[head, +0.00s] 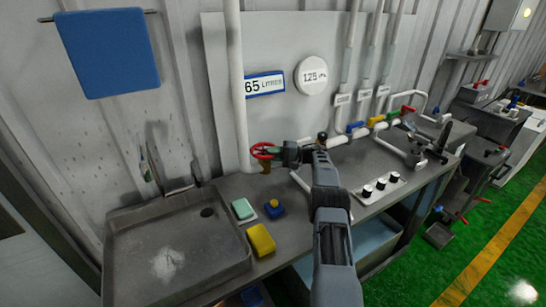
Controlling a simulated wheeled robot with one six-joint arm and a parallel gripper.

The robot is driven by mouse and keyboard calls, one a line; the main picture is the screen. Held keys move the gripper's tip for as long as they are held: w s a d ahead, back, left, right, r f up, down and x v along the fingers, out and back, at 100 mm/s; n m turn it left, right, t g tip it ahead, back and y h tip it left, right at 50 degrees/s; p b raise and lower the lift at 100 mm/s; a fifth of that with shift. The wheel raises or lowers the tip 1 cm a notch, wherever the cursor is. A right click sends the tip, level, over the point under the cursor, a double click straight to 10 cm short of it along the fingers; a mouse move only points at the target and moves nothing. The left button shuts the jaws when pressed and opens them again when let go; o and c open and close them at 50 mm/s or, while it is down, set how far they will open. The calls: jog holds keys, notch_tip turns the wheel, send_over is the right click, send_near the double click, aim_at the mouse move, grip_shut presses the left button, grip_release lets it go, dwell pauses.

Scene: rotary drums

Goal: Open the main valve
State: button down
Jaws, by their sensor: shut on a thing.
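The main valve is most likely the red handwheel (262,151), at the foot of the white vertical pipe (235,90) behind the counter. Its brass body shows just below the wheel. My gripper (278,153) reaches in from the right and is shut at the wheel's right edge. The fingertips are small and partly merge with the wheel, so the exact hold on the rim is hard to see. My arm covers part of the counter to the right of the wheel.
A sink (180,245) with a tap is at left. A green sponge (243,208), a blue item (274,208) and a yellow sponge (261,240) lie beside it. Black knobs (380,185) and coloured valve handles (376,120) are right of my arm.

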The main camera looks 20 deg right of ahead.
jog(key=shift+g, duration=0.3)
dwell(0.5)
jog(key=c, duration=1)
grip_release()
jog(key=shift+c, duration=0.2)
